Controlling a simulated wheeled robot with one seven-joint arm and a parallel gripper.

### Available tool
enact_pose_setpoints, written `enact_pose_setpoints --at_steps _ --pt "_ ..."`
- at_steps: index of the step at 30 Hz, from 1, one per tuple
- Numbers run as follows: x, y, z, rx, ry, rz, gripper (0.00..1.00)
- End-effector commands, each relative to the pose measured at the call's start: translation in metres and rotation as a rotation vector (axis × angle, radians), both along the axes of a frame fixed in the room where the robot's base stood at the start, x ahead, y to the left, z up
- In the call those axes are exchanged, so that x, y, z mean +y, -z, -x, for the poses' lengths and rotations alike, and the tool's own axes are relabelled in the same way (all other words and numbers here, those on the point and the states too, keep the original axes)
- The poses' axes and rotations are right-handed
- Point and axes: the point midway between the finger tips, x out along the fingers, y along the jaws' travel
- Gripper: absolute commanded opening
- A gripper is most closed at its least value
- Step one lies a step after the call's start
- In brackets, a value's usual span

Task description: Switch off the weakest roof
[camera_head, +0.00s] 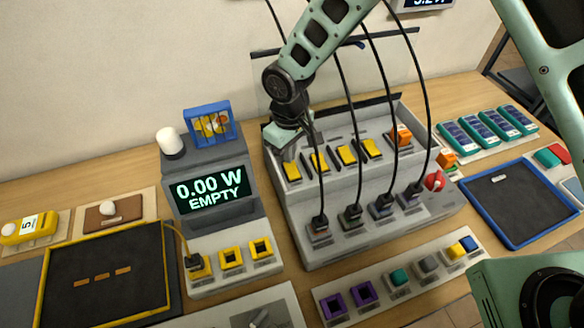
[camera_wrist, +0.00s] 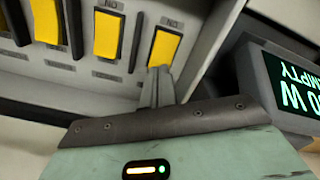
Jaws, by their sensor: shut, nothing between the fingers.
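A grey console (camera_head: 330,251) holds a row of yellow rocker switches, from the leftmost (camera_head: 291,172) through the second (camera_head: 319,161) and third (camera_head: 346,154) to the fourth (camera_head: 371,148). My gripper (camera_wrist: 157,82) is shut and empty, with its fingertips at the lower edge of the end yellow switch (camera_wrist: 167,46) in the wrist view; I cannot tell whether they touch. In the head view my gripper (camera_head: 300,150) is over the leftmost switch. Black cables run down to plugs below the switches. A display (camera_head: 210,188) reads "0.00 W EMPTY".
Teal solar panels (camera_head: 485,127) and a blue-edged tray (camera_head: 515,205) lie further right. A black yellow-edged mat (camera_head: 105,275) is at left. Hanging cables crowd the space right of my gripper.

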Motion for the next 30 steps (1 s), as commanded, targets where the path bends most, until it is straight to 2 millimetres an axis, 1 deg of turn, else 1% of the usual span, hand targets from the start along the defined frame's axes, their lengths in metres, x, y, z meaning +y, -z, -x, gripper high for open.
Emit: enact_pose_setpoints --at_steps 30 --pt "0.000 0.012 0.000 0.000 0.000 0.000 0.00"
